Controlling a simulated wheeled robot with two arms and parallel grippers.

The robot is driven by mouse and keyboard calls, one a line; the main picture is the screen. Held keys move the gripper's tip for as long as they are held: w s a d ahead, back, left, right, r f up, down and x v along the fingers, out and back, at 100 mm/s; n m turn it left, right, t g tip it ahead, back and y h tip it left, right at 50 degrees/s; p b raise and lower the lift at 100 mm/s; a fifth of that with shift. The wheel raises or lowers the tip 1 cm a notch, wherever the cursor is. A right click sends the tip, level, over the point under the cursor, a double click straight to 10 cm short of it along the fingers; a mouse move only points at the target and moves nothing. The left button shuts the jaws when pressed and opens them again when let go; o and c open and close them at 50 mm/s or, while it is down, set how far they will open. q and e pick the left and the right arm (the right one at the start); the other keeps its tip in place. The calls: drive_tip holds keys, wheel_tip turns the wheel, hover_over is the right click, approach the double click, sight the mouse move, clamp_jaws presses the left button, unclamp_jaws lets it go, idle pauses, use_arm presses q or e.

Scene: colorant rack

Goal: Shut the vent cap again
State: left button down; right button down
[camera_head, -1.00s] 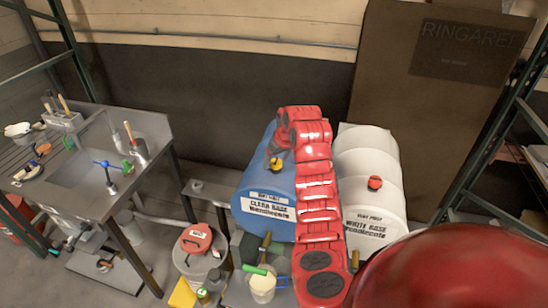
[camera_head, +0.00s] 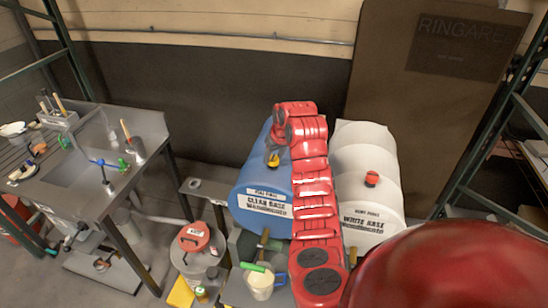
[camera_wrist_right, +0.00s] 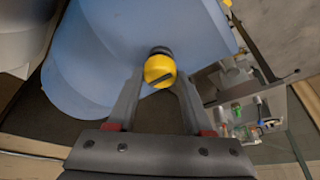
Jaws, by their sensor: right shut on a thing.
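The blue tank (camera_head: 262,185), labelled CLEAR BASE, lies on its side in the middle of the head view. Its yellow vent cap (camera_wrist_right: 160,70) sits on a dark collar on the tank's top in the right wrist view. The cap also shows small in the head view (camera_head: 273,160). A dark slot crosses the cap's face diagonally. My right gripper (camera_wrist_right: 159,82) reaches down to the cap, with one finger on each side, shut on it. How far the cap is turned cannot be told. My left gripper is not in view.
A white tank (camera_head: 365,205) with a red-orange cap (camera_head: 372,179) stands right beside the blue one. A sink bench (camera_head: 75,170) is on the left. A lidded pail (camera_head: 197,255) and a white jug (camera_head: 261,284) stand in front. Shelf uprights flank both sides.

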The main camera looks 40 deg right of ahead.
drive_tip(key=m+b, duration=0.1)
drive_tip(key=b, duration=0.1)
drive_tip(key=m+b, duration=0.1)
drive_tip(key=shift+w+a+f+h+b, duration=0.15)
drive_tip(key=shift+f+h+b, duration=0.1)
drive_tip(key=shift+h+b, duration=0.15)
drive_tip(key=m+h+b, duration=0.1)
drive_tip(key=m+b, duration=0.1)
drive_tip(key=m, duration=0.2)
drive_tip(key=shift+a+r+g, duration=0.1)
drive_tip(key=shift+r+g, duration=0.05)
drive_tip(key=shift+g, duration=0.25)
drive_tip(key=m+g+h+b, duration=0.1)
drive_tip(key=m+b, duration=0.2)
drive_tip(key=shift+a+m, duration=0.1)
drive_tip(key=shift+m, duration=0.3)
drive_tip(key=m+g+b, duration=0.1)
drive_tip(key=m, duration=0.1)
drive_tip(key=shift+m+h, duration=0.3)
drive_tip(key=shift+h, duration=0.1)
drive_tip(key=shift+w+r+m+g, duration=0.1)
drive_tip(key=shift+r+m+g, duration=0.2)
drive_tip(key=shift+m, duration=0.6)
drive_tip(key=shift+m+g+p, duration=0.6)
drive_tip(key=shift+m+p, duration=0.55)
drive_tip(key=shift+m, duration=0.25)
drive_tip(key=shift+f, duration=0.1)
drive_tip(key=shift+f+m+p, duration=0.15)
drive_tip(key=shift+m+p, duration=0.15)
